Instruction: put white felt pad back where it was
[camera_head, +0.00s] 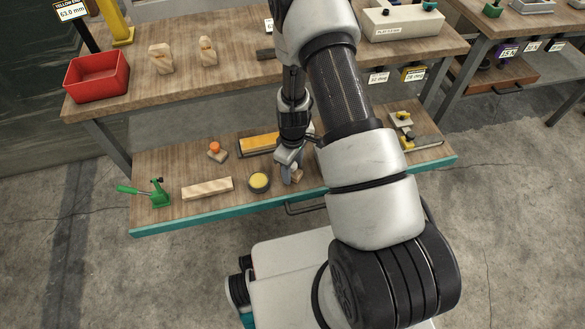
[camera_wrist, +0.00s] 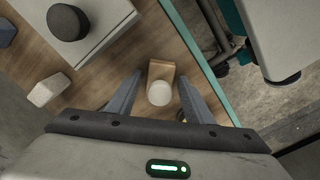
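In the wrist view, a white round pad (camera_wrist: 159,94), likely the white felt pad, shows against one end of a small wooden block (camera_wrist: 161,70). My gripper (camera_wrist: 160,78) points down with its two fingers apart, one on each side of the pad and block. A gap shows between the pad and each finger. In the head view, my gripper (camera_head: 290,179) is low over the front of the lower shelf, at the small wooden block (camera_head: 298,175). The pad cannot be clearly made out there. Whether it rests on the block or stands out from it is hard to tell.
The lower shelf (camera_head: 170,221) has a teal front edge. Left of my gripper are a yellow-topped round tin (camera_head: 259,182), a long wooden block (camera_head: 207,188) and a green tool (camera_head: 155,193). Behind is an orange-yellow piece (camera_head: 259,144). A red bin (camera_head: 97,77) stands on the upper bench.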

